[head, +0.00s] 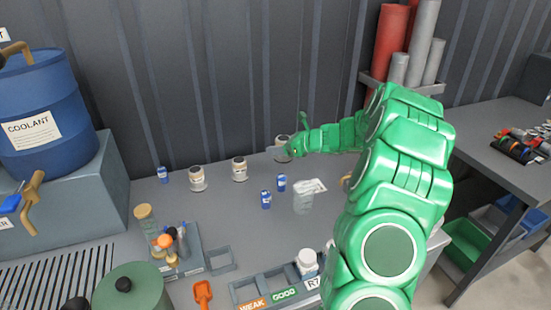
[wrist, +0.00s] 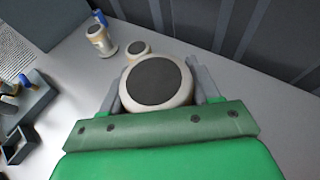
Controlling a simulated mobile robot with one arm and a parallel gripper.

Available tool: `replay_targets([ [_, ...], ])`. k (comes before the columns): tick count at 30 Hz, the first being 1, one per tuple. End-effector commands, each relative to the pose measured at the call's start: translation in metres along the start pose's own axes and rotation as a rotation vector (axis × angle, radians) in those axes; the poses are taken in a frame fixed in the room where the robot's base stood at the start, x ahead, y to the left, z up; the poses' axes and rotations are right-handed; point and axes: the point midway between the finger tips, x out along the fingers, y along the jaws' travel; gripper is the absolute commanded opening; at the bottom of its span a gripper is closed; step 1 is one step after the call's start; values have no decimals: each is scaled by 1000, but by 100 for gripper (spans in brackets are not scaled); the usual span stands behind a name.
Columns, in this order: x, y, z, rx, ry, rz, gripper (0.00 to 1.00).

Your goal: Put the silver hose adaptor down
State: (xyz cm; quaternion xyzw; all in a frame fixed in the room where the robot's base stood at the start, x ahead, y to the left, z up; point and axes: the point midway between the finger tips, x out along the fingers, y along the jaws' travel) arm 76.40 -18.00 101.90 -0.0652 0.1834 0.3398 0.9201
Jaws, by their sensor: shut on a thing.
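The silver hose adaptor (wrist: 156,82) looks like a pale, round, squat piece with a dark grey disc on top. My gripper (wrist: 157,90) has a grey finger on each side of it and is shut on it. In the head view the adaptor (head: 282,142) is upright at the back of the grey bench, close to the wall, partly hidden by my gripper (head: 283,152). Its underside is hidden, so I cannot tell whether it touches the bench top.
Two similar pale pieces, one nearer (head: 239,170) and one further left (head: 197,180), stand left of my gripper. A labelled tray (head: 243,292) lies at the front.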

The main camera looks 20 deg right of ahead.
Motion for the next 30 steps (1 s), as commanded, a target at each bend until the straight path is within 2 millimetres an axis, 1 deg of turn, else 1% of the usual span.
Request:
replay_targets([
  [3, 12, -11, -5, 2, 3, 2, 18],
  [9, 27, -30, -8, -1, 2, 0, 18],
  [18, 51, -50, -29, -1, 1, 0, 18],
  [24, 66, -60, -42, 1, 2, 3, 18],
  [30, 71, -65, -45, 0, 0, 0, 18],
])
